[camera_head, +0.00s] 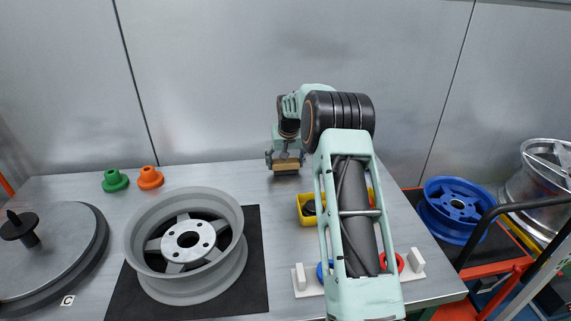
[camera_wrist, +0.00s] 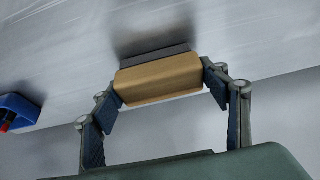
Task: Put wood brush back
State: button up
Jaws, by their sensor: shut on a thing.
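The wood brush (camera_head: 286,165) has a tan wooden body and a dark grey bristle side. It is at the far part of the metal table, near the back wall. In the wrist view the brush (camera_wrist: 158,78) lies across between the two fingers, bristles toward the table. My gripper (camera_head: 286,158) is shut on the brush's two ends. In the wrist view my gripper's fingertips (camera_wrist: 160,85) touch the wooden body. Whether the bristles rest on the table or hang just above it I cannot tell.
A grey wheel (camera_head: 190,245) lies on a black mat (camera_head: 255,270). Green (camera_head: 115,181) and orange (camera_head: 150,178) pieces stand at the back left. A yellow bin (camera_head: 306,212) is partly behind my arm. A round dark-rimmed plate (camera_head: 60,260) is at left.

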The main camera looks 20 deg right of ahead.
jog(key=shift+f, duration=0.2)
jog(key=o, duration=1.1)
jog(key=shift+s+r, duration=0.1)
jog(key=shift+r, duration=0.55)
jog(key=v, duration=1.1)
jog(key=shift+s, duration=0.1)
